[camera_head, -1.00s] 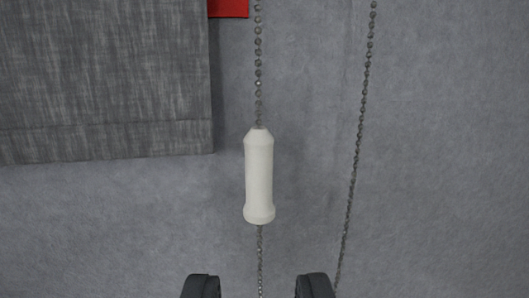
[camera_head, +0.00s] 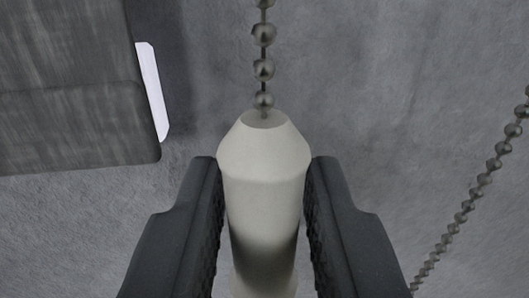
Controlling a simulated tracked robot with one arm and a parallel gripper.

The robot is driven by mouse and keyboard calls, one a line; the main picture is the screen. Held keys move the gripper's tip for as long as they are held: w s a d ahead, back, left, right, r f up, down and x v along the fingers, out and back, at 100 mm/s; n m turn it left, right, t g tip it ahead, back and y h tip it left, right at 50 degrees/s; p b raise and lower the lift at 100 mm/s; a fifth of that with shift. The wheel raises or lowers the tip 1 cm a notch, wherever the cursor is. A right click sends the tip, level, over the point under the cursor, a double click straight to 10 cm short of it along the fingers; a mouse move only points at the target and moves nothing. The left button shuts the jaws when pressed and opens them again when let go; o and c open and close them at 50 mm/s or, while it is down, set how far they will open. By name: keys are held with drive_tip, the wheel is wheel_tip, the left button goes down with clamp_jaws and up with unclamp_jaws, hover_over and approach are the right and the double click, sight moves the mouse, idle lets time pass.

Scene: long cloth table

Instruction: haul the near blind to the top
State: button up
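The blind (camera_head: 65,110) is a grey woven fabric at the upper left, with its lower edge in view. A beaded chain (camera_head: 263,68) hangs down into the top of a white pull handle (camera_head: 263,190), which stands upright in the picture's middle. My gripper (camera_head: 263,175) has its two dark fingers on either side of the handle. Narrow gaps seem to show between the fingers and the handle near the tips, so it looks open around it. The handle's lower end runs down toward the bottom edge of the picture.
A second strand of beaded chain (camera_head: 462,215) runs slanting down at the right, clear of my gripper. A white strip (camera_head: 153,92) shows at the blind's right edge. Behind is a plain grey surface (camera_head: 400,70) with free room on the right.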

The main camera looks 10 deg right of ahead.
drive_tip(key=shift+w, duration=0.3)
drive_tip(key=shift+c, duration=0.3)
clamp_jaws()
wheel_tip(320, 180, down, 41)
drive_tip(key=b, duration=2.1)
drive_tip(key=shift+s, duration=0.1)
drive_tip(key=shift+o, duration=0.3)
unclamp_jaws()
drive_tip(key=shift+r, duration=0.15)
drive_tip(key=s+a, duration=0.2)
drive_tip(key=s, duration=1.1)
drive_tip(key=shift+s+p, duration=0.3)
drive_tip(key=shift+p, duration=0.15)
